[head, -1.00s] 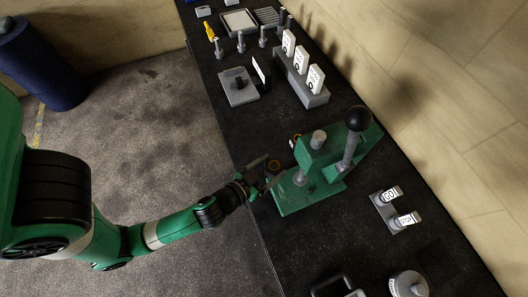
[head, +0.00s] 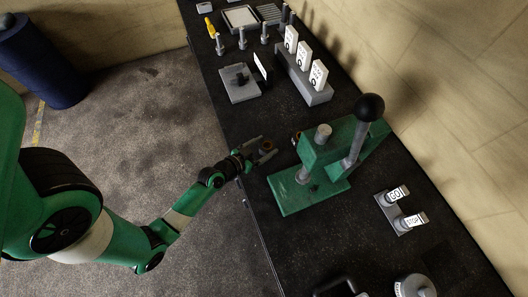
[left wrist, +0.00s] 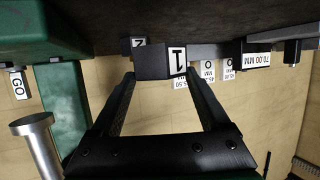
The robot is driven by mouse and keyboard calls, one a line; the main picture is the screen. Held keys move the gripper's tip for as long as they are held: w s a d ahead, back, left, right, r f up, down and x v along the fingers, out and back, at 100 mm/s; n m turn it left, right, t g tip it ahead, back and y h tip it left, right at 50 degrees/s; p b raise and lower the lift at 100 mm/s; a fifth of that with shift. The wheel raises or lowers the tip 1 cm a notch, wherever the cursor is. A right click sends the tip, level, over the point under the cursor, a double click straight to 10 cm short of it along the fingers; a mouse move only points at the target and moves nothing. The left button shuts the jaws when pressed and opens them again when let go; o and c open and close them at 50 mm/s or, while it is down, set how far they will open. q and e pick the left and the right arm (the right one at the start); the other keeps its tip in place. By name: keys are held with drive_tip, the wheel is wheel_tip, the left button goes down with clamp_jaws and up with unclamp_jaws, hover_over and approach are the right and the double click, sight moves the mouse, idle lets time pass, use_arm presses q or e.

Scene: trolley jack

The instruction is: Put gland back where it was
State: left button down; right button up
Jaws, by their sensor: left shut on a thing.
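My left gripper (head: 268,151) is shut on a small dark piece with a copper-coloured ring on top, probably the gland (head: 267,146). It is at the bench's left edge, left of the green press (head: 310,184) and apart from it. In the left wrist view, a dark block-like piece with a white "1" label (left wrist: 177,62) sits between the fingertips (left wrist: 160,76). I cannot tell where the gland's former place is. My right gripper is in neither view.
The press's black-knobbed lever (head: 369,108) stands tall at the right. Further up the bench are a grey plate fixture (head: 240,87), a grey block (head: 303,84) with upright labels, and several grey pegs. The GO/STOP panel (head: 401,211) lies right of the press.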

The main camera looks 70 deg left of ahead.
sight(264, 150)
use_arm(q)
drive_tip(key=f, duration=0.1)
drive_tip(key=f+b, duration=0.1)
drive_tip(key=f, duration=0.1)
drive_tip(key=shift+a+f+b, duration=0.2)
drive_tip(key=shift+f+b, duration=0.05)
drive_tip(key=shift+b, duration=0.05)
drive_tip(key=shift+r, duration=0.1)
unclamp_jaws()
drive_tip(key=v, duration=0.3)
drive_tip(key=b+v, duration=0.1)
drive_tip(key=v, duration=0.3)
drive_tip(key=b+v, duration=0.1)
drive_tip(key=v, duration=0.3)
drive_tip(key=shift+s+f, duration=0.15)
drive_tip(key=shift+f, duration=0.1)
drive_tip(key=shift+s+d+r, duration=0.25)
drive_tip(key=shift+s+r, duration=0.05)
